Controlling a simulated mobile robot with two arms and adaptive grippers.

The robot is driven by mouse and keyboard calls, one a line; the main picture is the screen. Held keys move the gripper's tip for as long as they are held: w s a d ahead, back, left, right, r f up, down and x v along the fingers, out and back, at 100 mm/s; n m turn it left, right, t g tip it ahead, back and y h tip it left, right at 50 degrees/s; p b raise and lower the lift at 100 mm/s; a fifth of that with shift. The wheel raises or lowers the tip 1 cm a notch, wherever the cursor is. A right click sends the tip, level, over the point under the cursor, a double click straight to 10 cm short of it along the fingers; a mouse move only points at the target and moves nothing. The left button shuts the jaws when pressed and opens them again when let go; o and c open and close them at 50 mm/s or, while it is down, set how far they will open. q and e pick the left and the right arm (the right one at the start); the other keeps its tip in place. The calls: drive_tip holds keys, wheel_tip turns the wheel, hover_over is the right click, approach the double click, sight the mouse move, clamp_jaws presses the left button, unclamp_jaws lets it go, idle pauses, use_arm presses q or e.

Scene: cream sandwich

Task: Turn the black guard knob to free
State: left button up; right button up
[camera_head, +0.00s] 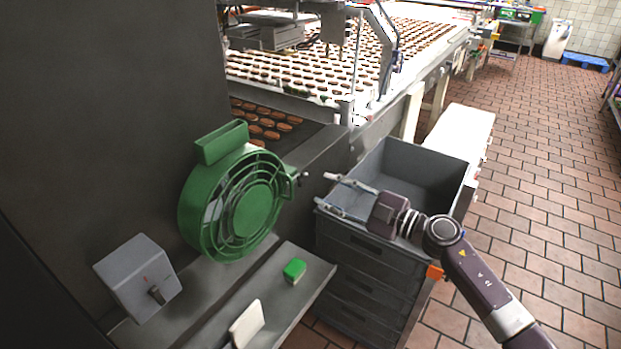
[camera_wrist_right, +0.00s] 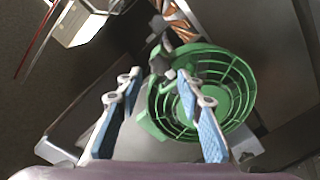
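The round green guard (camera_head: 232,205) with its curved bars is fixed to the dark wall at centre left. A small dark knob (camera_head: 297,179) sits on its right edge. The wrist view shows the guard (camera_wrist_right: 228,88) right of centre, with a dark grey knob-like part (camera_wrist_right: 160,60) at its upper left edge. My right gripper (camera_head: 325,190) is open and empty, its fingers pointing left toward the knob with a small gap. In the wrist view its two fingers (camera_wrist_right: 158,82) are spread, the right one overlapping the guard. My left gripper is not in view.
A shelf (camera_head: 215,318) below the guard holds a green-topped sponge (camera_head: 294,270) and a white block (camera_head: 247,324). Grey stacked crates (camera_head: 360,270) stand under my right gripper. A conveyor (camera_head: 290,70) carries biscuits behind.

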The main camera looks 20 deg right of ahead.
sight(305, 181)
drive_tip(key=x, duration=0.3)
drive_tip(key=shift+r+p, duration=0.2)
drive_tip(key=shift+p, duration=0.1)
drive_tip(key=shift+x, duration=1.15)
drive_tip(key=shift+w+a+f, duration=0.1)
drive_tip(key=shift+a+f, duration=0.1)
drive_tip(key=shift+d, duration=0.1)
drive_tip(key=c, duration=0.9)
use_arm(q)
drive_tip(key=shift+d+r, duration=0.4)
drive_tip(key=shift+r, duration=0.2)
use_arm(e)
drive_tip(key=shift+o, duration=0.2)
